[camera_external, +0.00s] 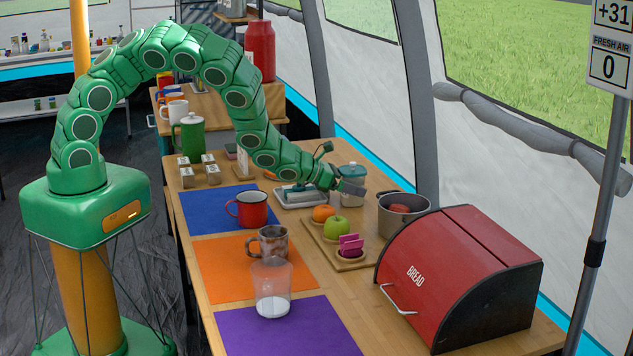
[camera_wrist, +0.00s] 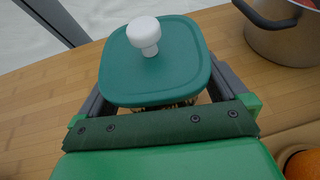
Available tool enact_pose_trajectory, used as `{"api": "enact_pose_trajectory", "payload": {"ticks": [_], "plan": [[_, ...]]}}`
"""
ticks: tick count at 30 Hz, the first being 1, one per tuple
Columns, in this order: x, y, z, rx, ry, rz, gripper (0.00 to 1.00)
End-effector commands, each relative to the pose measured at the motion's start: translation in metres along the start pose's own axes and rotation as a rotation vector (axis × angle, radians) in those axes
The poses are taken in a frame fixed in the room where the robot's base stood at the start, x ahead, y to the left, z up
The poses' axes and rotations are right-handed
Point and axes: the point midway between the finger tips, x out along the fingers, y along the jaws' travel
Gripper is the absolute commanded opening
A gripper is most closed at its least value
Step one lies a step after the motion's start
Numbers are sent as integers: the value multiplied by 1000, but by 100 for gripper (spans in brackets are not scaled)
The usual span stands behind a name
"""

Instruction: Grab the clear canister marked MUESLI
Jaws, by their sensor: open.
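A clear canister (camera_external: 352,190) with a teal lid stands on the wooden table near the tent wall, at the end of my arm. In the wrist view its square green lid (camera_wrist: 165,75) with a white knob fills the middle, and a little of the contents shows under the lid's near edge. No marking on it can be read. My gripper (camera_external: 340,186) is open, and in the wrist view its dark fingers (camera_wrist: 160,95) lie on either side of the canister, lower than the lid. Whether they touch its walls is hidden.
A metal pot (camera_external: 402,212) stands just right of the canister. A wooden board (camera_external: 318,238) with an orange and a green apple lies in front. A red bread box (camera_external: 458,275), mugs and a grey tray (camera_external: 300,196) take up nearby table space.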

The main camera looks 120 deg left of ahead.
Motion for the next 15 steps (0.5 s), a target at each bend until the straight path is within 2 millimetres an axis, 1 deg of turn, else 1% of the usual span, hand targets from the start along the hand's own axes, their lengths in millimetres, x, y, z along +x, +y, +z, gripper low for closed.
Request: {"api": "enact_pose_trajectory", "payload": {"ticks": [8,9,11,15], "plan": [[2,0,0,0,0,0,100],[2,0,0,0,0,0,98],[2,0,0,0,0,0,89],[2,0,0,0,0,0,68]]}}
